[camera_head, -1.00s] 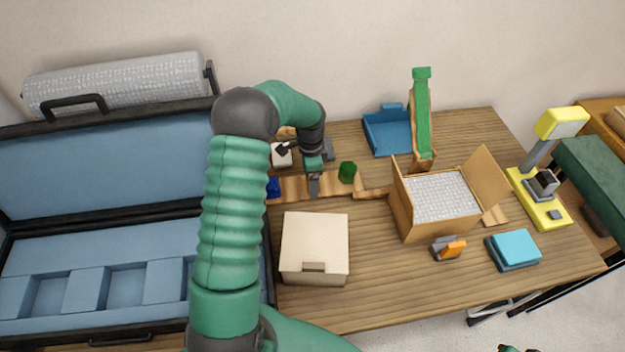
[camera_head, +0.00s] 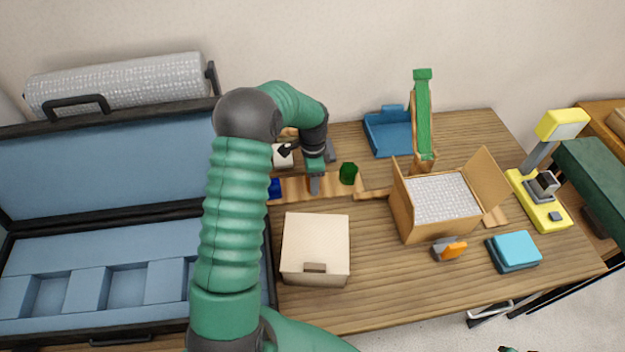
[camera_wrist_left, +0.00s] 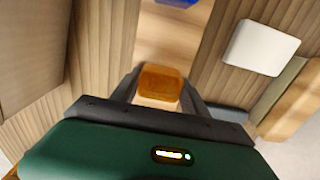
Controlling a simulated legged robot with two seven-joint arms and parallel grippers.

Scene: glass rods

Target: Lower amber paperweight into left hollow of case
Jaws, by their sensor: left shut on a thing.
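The open case has a blue lining (camera_head: 95,322). Its left hollow (camera_head: 48,296) is a square recess and looks empty, with another hollow (camera_head: 127,287) to its right. My left gripper (camera_head: 314,186) is over the wavy wooden strip on the table, well right of the case. In the left wrist view its fingers (camera_wrist_left: 160,88) are shut on the amber paperweight (camera_wrist_left: 160,80), a small orange-brown block. The amber paperweight is hidden in the head view. Whether it touches the strip cannot be told.
A blue piece (camera_head: 273,188) and a green piece (camera_head: 348,173) sit on the wooden strip (camera_head: 292,188). A beige lidded box (camera_head: 315,243) stands between strip and table front. An open cardboard box (camera_head: 405,212) stands to the right. My left arm hides the case's right part.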

